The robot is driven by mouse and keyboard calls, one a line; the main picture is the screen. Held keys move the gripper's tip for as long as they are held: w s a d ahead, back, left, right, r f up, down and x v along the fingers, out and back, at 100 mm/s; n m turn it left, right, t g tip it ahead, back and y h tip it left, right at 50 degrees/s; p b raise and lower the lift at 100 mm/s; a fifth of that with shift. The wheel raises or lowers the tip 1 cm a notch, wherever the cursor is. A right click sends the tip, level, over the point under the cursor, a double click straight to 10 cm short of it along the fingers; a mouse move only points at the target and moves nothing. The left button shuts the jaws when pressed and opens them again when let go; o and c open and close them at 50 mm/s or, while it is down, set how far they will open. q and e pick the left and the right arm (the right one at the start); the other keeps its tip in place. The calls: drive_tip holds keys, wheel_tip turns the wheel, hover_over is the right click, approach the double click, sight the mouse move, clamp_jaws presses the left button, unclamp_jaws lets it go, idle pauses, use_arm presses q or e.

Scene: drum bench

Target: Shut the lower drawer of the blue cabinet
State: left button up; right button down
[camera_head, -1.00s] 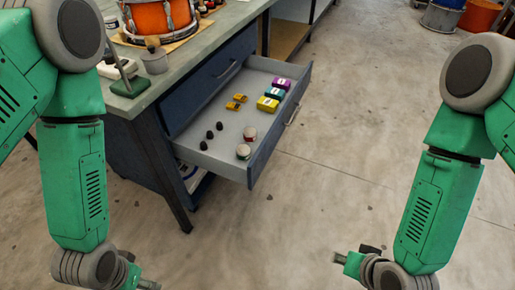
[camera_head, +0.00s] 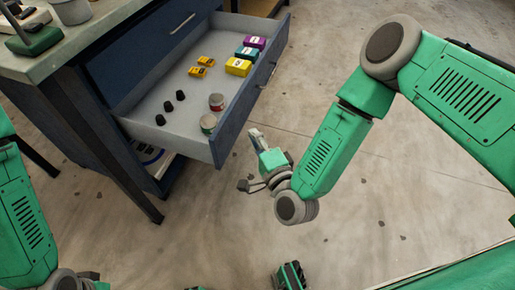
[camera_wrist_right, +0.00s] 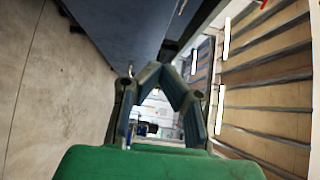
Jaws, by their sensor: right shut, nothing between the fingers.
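The blue cabinet (camera_head: 125,62) stands under the bench at the left of the head view. Its lower drawer (camera_head: 140,124) is pulled well out, with its blue front facing right and a handle (camera_head: 268,76) on it. The drawer above is shut. My right gripper (camera_head: 256,136) is shut and empty, just right of the drawer front's near end and apart from it. In the right wrist view its fingers (camera_wrist_right: 168,72) meet at the tips beside a dark blue panel (camera_wrist_right: 122,25). My left gripper is barely visible at the bottom left edge; its fingers cannot be made out.
A bench leg (camera_head: 110,150) stands at the near left. The concrete floor (camera_head: 345,210) right of the drawer is largely clear.

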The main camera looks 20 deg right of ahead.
sight(230, 116)
drive_tip(key=w+a, duration=0.1)
drive_tip(key=w, duration=0.1)
drive_tip(key=w+a+b, duration=0.1)
drive_tip(key=w, duration=0.1)
drive_tip(key=w+a+b, duration=0.1)
drive_tip(key=w+a, duration=0.1)
drive_tip(key=shift+a, duration=0.1)
use_arm(q)
wheel_tip(230, 116, down, 3)
drive_tip(key=shift+r, duration=0.1)
drive_tip(key=shift+r, duration=0.1)
